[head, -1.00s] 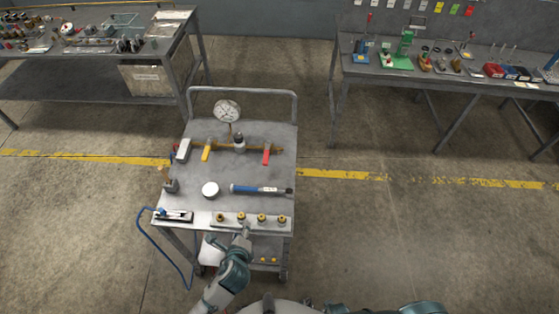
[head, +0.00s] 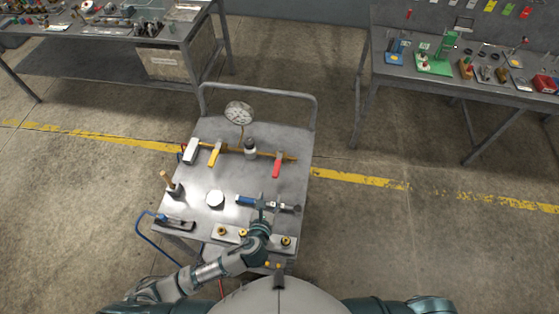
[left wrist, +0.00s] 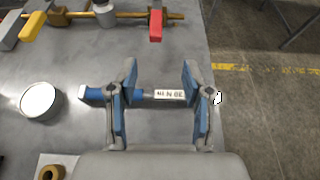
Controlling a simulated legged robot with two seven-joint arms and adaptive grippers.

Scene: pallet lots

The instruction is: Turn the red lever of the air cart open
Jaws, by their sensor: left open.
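The red lever (head: 277,167) hangs from the right part of the brass pipe (head: 230,149) on the air cart (head: 230,180). It also shows at the top of the left wrist view (left wrist: 155,25). A yellow lever (head: 215,155) sits on the same pipe to the left. My left gripper (head: 263,203) is open over the blue torque wrench (head: 247,201), nearer to me than the red lever. In the left wrist view its two fingers (left wrist: 160,95) stand apart, with the wrench's labelled part between them. I cannot tell if they touch it. My right gripper is not in view.
A round gauge (head: 239,113) stands at the cart's back. A white round tin (head: 215,199) lies left of the wrench. A plate with brass fittings (head: 228,232) lies at the front edge. Benches stand behind left and right.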

